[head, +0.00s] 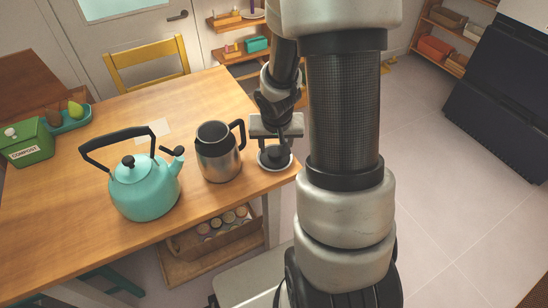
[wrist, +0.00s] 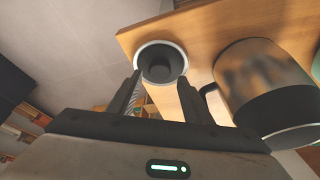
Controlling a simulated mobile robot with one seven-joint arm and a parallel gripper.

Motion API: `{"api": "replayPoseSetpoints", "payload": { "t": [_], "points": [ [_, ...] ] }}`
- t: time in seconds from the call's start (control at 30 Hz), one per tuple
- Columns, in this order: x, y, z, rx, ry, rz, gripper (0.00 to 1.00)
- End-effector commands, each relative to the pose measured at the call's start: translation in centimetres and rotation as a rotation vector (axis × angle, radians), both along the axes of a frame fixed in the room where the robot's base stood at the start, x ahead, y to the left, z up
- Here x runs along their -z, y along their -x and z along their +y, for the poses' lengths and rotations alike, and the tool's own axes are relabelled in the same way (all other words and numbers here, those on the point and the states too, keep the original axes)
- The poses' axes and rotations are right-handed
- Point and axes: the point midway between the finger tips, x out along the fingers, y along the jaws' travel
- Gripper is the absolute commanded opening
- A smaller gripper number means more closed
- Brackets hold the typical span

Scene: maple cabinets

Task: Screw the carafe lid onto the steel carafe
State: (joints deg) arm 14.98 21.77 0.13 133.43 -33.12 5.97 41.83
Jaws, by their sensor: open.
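The steel carafe (head: 218,160) stands upright on the table, its dark-rimmed top open and its black handle towards my gripper. It also shows at the right of the wrist view (wrist: 262,72). The carafe lid (head: 264,162), a round piece with a pale rim and dark centre, is near the table's right corner, right of the carafe. My gripper (head: 276,140) is just above the lid, pointing down. In the wrist view the lid (wrist: 160,45) shows between and beyond the two open fingertips (wrist: 161,84). I cannot tell whether the fingers touch it.
A teal kettle (head: 143,190) with a tall black handle stands left of the carafe. A green compost box (head: 28,142) and a teal tray (head: 72,122) with fruit are at the far left of the wooden table (head: 70,225). A yellow chair (head: 148,62) is behind.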

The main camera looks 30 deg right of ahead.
Motion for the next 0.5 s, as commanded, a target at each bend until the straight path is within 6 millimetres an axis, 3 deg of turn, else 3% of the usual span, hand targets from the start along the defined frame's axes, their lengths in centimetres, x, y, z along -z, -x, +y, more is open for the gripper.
{"api": "replayPoseSetpoints", "payload": {
  "t": [0.03, 0.2, 0.5],
  "points": [
    [1.2, -0.2, -0.1, 0.0, 0.0, 0.001, 0.45],
    [2.9, -0.9, -0.4, -0.001, 0.0, 0.0, 0.45],
    [3.7, -1.3, -0.5, -0.001, 0.0, 0.0, 0.45]
  ]
}}
